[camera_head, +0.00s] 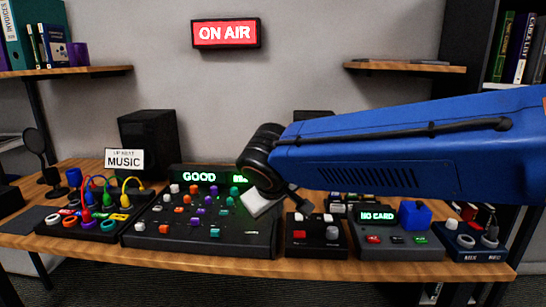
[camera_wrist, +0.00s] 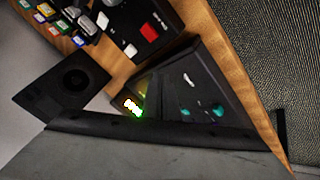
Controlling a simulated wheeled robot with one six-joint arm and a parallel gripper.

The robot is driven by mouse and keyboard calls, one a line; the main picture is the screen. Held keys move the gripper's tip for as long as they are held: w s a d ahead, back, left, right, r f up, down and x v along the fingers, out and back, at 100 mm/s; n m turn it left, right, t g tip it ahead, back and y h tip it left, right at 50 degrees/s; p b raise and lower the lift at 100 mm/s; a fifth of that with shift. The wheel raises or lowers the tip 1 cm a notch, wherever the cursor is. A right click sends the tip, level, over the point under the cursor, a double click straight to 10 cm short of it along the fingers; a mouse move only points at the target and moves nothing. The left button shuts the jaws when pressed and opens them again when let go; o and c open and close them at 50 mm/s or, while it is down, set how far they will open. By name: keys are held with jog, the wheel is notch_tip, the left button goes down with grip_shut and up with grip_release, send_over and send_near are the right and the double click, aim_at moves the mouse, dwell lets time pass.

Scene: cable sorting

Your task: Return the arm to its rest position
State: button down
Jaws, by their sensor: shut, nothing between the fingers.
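My arm (camera_head: 400,145) reaches in from the right of the head view, its blue forearm stretched level above the right half of the desk. Its black wrist joint bends down over the mixer (camera_head: 215,240). My gripper (camera_head: 262,205) is only partly visible below that joint, in front of the mixer's right end and its green-lit display. It is shut and holds nothing. The fingertips are hard to make out. In the wrist view a dark panel with lit green marks (camera_wrist: 190,95) lies below, and a grey shape fills the bottom edge.
The wooden desk (camera_head: 300,263) carries a patch board with coloured cables (camera_head: 90,222), a black speaker (camera_head: 147,145), a microphone (camera_head: 38,150), a red-button box (camera_head: 316,240), a "NO CARD" reader (camera_head: 398,243) and a tray of rings (camera_head: 475,245). Shelves hang above both sides.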

jog(key=s+d+f+m+g, duration=0.15)
jog(key=s+d, duration=0.25)
jog(key=d, duration=0.6)
jog(key=s+d+f+m, duration=0.2)
jog(key=s+d, duration=0.2)
jog(key=d, duration=0.5)
jog(key=s+d+f+m, duration=0.2)
jog(key=s+d+f, duration=0.2)
jog(key=s, duration=0.3)
jog(key=s+d+f+m+g, duration=0.1)
jog(key=s+d+f+m, duration=0.1)
jog(key=s+d, duration=0.3)
jog(key=shift+s+d+f+y, duration=0.2)
jog(key=shift+s+f+y, duration=0.1)
jog(key=shift+s+f, duration=0.6)
